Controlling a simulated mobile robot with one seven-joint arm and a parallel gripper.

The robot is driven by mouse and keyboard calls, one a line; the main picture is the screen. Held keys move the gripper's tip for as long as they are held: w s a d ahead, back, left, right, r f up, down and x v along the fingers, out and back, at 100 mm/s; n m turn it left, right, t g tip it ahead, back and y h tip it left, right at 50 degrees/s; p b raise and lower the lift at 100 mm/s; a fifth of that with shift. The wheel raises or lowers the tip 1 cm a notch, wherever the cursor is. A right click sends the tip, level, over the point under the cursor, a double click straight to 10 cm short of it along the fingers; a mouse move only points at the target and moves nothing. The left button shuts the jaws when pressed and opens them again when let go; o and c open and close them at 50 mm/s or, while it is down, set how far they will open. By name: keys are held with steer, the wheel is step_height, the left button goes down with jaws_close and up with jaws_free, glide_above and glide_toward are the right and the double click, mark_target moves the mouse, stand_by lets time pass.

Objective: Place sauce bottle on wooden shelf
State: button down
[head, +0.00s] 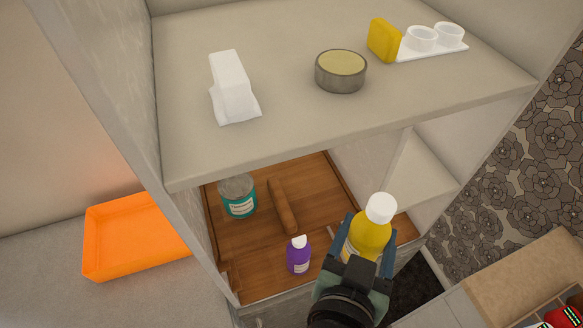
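The sauce bottle (368,232) is yellow with a white cap and stands roughly upright at the front right of the wooden shelf (241,277). My gripper (370,240) has its fingers on both sides of the bottle and is shut on it. The bottle's lower part is hidden by my gripper, so I cannot tell whether it touches the shelf. The wooden shelf is the brown lower compartment under the pale upper shelf.
An orange tray (135,236) lies at left. Bare wood shows front left.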

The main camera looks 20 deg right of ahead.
steer(key=w+b, duration=0.2)
steer(key=b, duration=0.1)
steer(key=shift+w+a+f, duration=0.25)
steer(key=shift+w, duration=0.15)
steer(key=w+p, duration=0.1)
steer(key=w, duration=1.5)
steer(key=f+p, duration=0.1)
steer(key=f, duration=0.2)
steer(key=f+p, duration=0.1)
steer(key=f, duration=0.1)
steer(key=shift+w+a+f+p, duration=0.1)
steer(key=shift+a+f+p, duration=0.15)
steer(key=shift+f+p, duration=0.1)
steer(key=shift+w+f+p, duration=0.1)
steer(key=shift+w+p, duration=0.05)
steer(key=shift+p, duration=0.2)
steer(key=shift+w+f, duration=0.1)
steer(key=shift+f, duration=0.2)
steer(key=shift+f, duration=0.1)
